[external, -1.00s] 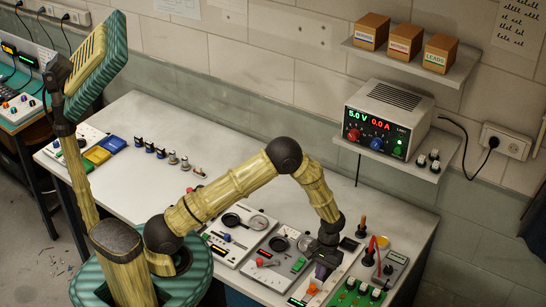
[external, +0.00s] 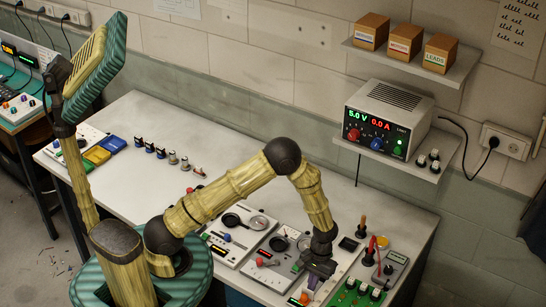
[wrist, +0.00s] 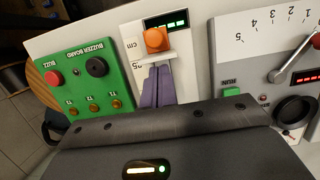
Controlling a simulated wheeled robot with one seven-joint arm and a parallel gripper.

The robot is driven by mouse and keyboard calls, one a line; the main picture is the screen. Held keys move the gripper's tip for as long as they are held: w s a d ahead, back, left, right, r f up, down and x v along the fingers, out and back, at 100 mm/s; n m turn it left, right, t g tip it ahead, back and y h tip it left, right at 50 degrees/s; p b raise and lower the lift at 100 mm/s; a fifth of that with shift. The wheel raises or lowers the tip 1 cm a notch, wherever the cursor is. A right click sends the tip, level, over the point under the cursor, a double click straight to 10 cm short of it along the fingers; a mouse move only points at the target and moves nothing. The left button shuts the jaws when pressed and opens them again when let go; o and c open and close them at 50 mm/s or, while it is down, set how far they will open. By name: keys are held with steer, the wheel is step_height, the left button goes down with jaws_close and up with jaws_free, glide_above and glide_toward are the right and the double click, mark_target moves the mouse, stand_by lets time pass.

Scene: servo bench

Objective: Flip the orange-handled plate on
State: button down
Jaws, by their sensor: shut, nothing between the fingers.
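The orange handle (wrist: 154,40) is a blocky knob on a white piece, on a pale panel (wrist: 130,42) with "cm" marks. It also shows at the front edge of the bench in the external view (external: 304,298). My gripper (wrist: 158,70) is shut and empty, its purple fingers together over the panel. The fingertips are right at the white piece below the orange knob and seem to touch it. In the external view my gripper (external: 312,283) is just behind the knob. A small display (wrist: 167,21) with green bars lies beyond the knob.
A green buzzer board (wrist: 88,85) with a red button lies close on one side. A grey panel (wrist: 235,65) with a lever and green button is on the other. A power supply (external: 388,122) stands on the shelf behind.

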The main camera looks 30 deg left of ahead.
steer(key=w, duration=0.3)
steer(key=shift+w+r, duration=0.2)
steer(key=shift+w, duration=0.2)
steer(key=b+v, duration=0.2)
steer(key=v, duration=0.7)
steer(key=shift+r+b, duration=0.35)
steer(key=shift+a, duration=0.1)
steer(key=w+a+r+t, duration=0.1)
steer(key=a+r+t, duration=0.4)
steer(key=a, duration=1.2)
steer(key=s+a+r, duration=0.2)
steer(key=s+a, duration=0.1)
steer(key=a, duration=0.4)
steer(key=s+a+r, duration=0.3)
steer(key=s+a, duration=0.1)
steer(key=a, duration=0.3)
steer(key=shift+r, duration=0.3)
steer(key=shift+s+a, duration=0.1)
